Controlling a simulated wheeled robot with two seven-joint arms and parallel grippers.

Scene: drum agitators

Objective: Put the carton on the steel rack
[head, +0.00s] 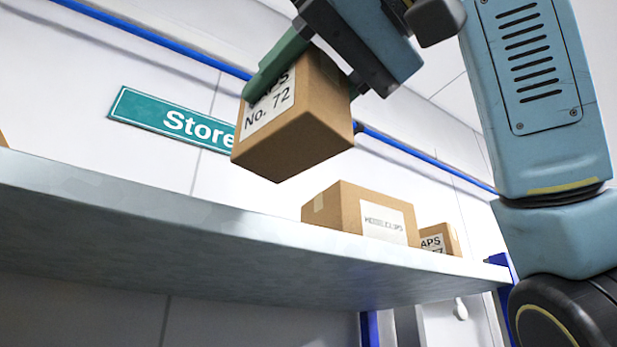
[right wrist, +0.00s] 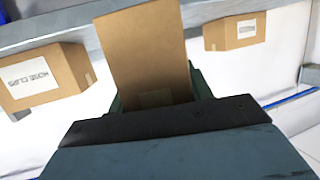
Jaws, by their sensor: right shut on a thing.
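A brown carton (head: 300,135) with a white label reading "No. 72" is held in my right gripper (head: 308,70). The green fingers are closed on its upper part. The carton is tilted and hangs above the shelf level of the steel rack (head: 200,215), apart from it in the head view. In the right wrist view the carton (right wrist: 145,50) fills the upper middle, between the fingers of the gripper (right wrist: 155,98). My left gripper is in neither view.
A box labelled "HOSE CLIPS" (head: 345,208) stands on the shelf, with a smaller carton (head: 440,239) to its right. A sliver of another carton (head: 3,140) shows at the far left. Shelf room between is clear. A green "Store" sign (head: 165,122) is on the wall.

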